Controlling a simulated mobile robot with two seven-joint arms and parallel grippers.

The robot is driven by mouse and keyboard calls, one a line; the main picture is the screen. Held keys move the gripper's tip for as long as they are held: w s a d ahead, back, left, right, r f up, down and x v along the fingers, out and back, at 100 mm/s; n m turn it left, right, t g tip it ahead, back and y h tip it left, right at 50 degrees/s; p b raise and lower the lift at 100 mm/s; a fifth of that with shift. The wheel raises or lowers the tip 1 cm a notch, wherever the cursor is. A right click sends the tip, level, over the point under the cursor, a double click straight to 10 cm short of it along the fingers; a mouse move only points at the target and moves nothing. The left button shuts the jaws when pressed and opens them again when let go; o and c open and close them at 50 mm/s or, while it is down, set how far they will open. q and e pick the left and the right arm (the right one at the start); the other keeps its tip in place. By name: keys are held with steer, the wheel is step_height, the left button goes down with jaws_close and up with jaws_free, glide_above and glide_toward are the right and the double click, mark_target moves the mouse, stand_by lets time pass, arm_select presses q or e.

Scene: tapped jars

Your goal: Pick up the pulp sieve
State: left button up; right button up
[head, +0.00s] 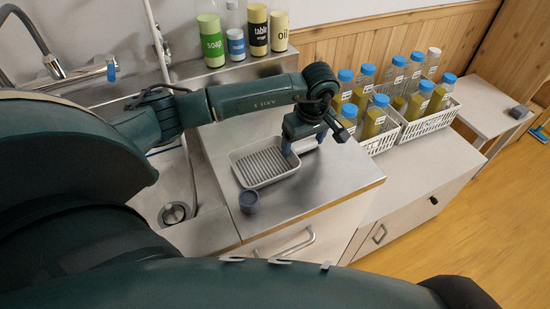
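I cannot tell for sure which thing is the pulp sieve. A small grey-blue cup-shaped piece (249,201) stands upright near the front left of the metal counter and may be it. A pale ribbed tray (264,164) lies behind it. My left gripper (304,142) points down over the counter at the tray's right end, apart from the cup. Its two blue fingertips are spread, and a small pale flat thing (306,146) shows below and between them, partly hidden. Nothing appears held. My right gripper is not in view.
White baskets (426,124) of blue-capped jars stand right of the counter. Soap, oil and other bottles (258,29) stand on the back ledge. A sink with a drain (174,213) is at left. The counter's front right is clear. My own arm links fill the foreground.

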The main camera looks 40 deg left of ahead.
arm_select(q)
steer(key=c, duration=0.8)
steer(key=shift+r, duration=0.1)
